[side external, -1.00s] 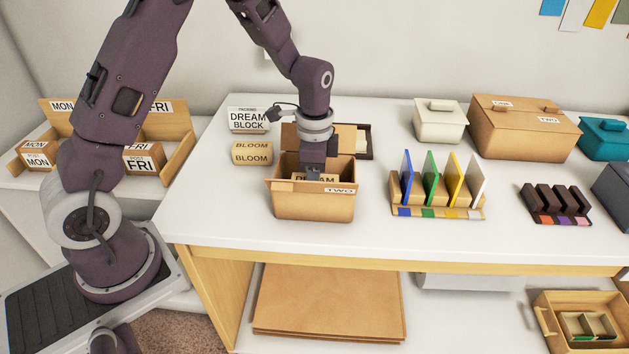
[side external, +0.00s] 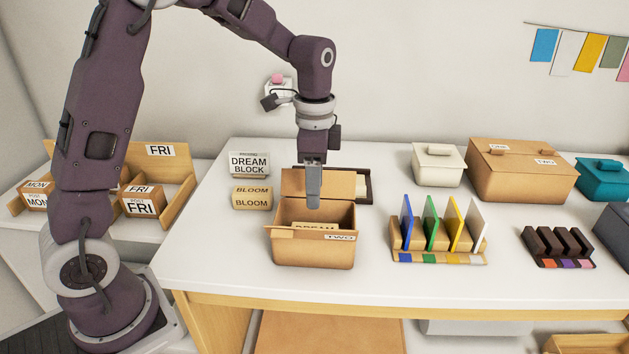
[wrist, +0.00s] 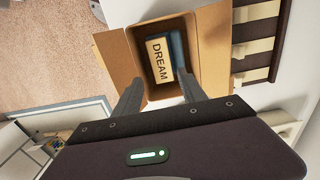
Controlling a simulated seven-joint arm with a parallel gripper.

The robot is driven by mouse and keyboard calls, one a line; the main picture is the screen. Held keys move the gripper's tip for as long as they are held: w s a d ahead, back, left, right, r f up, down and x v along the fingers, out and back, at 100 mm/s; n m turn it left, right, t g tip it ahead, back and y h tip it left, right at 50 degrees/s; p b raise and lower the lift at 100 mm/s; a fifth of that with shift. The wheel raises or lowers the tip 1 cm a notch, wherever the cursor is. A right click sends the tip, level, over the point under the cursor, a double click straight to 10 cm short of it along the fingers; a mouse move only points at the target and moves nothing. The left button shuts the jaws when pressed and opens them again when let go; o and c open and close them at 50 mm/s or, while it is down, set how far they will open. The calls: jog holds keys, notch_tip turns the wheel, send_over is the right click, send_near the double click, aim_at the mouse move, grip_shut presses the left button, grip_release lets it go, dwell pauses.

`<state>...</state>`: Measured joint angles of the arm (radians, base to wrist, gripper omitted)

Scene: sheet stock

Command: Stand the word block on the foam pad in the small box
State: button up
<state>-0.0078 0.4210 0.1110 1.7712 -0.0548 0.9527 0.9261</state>
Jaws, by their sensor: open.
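The word block, marked DREAM (side external: 316,226), is inside the small open cardboard box (side external: 312,252) labelled TWO. In the wrist view the block (wrist: 159,60) shows its lettered top, with a strip of blue pad (wrist: 178,48) visible along its right side. How much of the pad lies under the block is hidden, and its lower part is hidden by the box walls. My gripper (side external: 314,203) is open and empty above the box, pointing down. In the wrist view its fingers (wrist: 161,85) are apart over the box opening, clear of the block.
A BLOOM block (side external: 252,197) and a DREAM BLOCK sign (side external: 249,164) stand left of the box. A rack of coloured panels (side external: 438,255) is close on the right. A dark tray (side external: 365,188) sits behind. The box's raised flap (side external: 340,184) is near my gripper.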

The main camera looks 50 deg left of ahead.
jog(key=s+d+r+n+t, duration=0.3)
jog(key=s+r+n, duration=0.2)
jog(key=s+r, duration=0.75)
jog(key=s+f+n+t, duration=0.2)
jog(key=s+n, duration=0.2)
jog(key=s, duration=0.7)
jog(key=shift+d+f+t, duration=0.15)
jog(key=shift+f+t, duration=0.15)
jog(key=shift+f, duration=0.05)
